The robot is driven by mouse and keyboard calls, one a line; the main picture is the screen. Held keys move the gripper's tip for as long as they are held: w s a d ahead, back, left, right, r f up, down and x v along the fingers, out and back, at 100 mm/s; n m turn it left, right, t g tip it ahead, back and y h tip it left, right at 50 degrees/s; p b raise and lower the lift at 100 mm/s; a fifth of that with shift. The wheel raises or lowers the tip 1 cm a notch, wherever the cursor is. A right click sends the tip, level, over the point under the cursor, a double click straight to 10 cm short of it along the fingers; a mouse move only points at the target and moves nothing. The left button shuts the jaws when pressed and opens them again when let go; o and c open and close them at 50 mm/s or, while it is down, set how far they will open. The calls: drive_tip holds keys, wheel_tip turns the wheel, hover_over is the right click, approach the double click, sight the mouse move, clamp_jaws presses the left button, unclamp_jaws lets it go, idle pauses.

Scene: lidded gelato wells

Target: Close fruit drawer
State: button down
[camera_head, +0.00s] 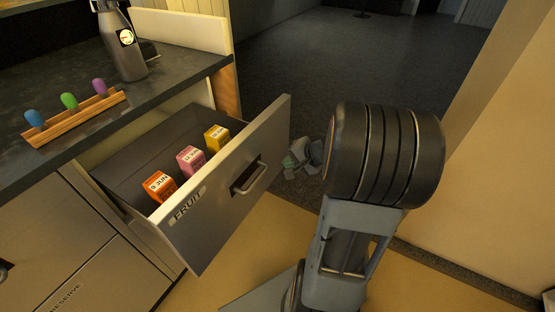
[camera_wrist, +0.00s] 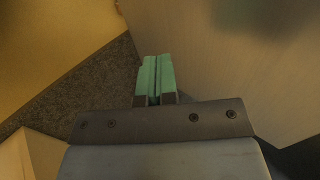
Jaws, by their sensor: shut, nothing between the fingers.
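The fruit drawer (camera_head: 222,190) stands pulled out from under the dark counter in the head view. Its grey front reads FRUIT and carries a bar handle (camera_head: 250,178). Inside stand an orange carton (camera_head: 160,187), a pink carton (camera_head: 191,160) and a yellow carton (camera_head: 216,138). In the wrist view my gripper (camera_wrist: 155,62) has its green fingers together with nothing between them. In the head view my arm is right of the drawer front and hides most of the gripper. A pale panel (camera_wrist: 235,65) fills the wrist view's right side; I cannot tell whether it is the drawer front.
A metal bottle (camera_head: 124,45) and a wooden rack (camera_head: 75,118) with coloured-handled tools stand on the counter (camera_head: 165,85). A closed drawer marked RESERVE (camera_head: 95,280) is at lower left. A pale wall (camera_head: 500,170) stands to the right. Dark floor (camera_head: 330,50) lies open beyond.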

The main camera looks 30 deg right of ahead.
sight(271, 159)
drive_tip(key=shift+w+a+f, duration=0.1)
drive_tip(key=shift+w+a, duration=0.25)
drive_tip(key=shift+w, duration=0.3)
drive_tip(key=shift+w+a, duration=0.4)
drive_tip(key=shift+w, duration=0.2)
drive_tip(key=shift+w+a+f, duration=0.1)
drive_tip(key=shift+w+a, duration=0.25)
drive_tip(key=shift+w, duration=0.3)
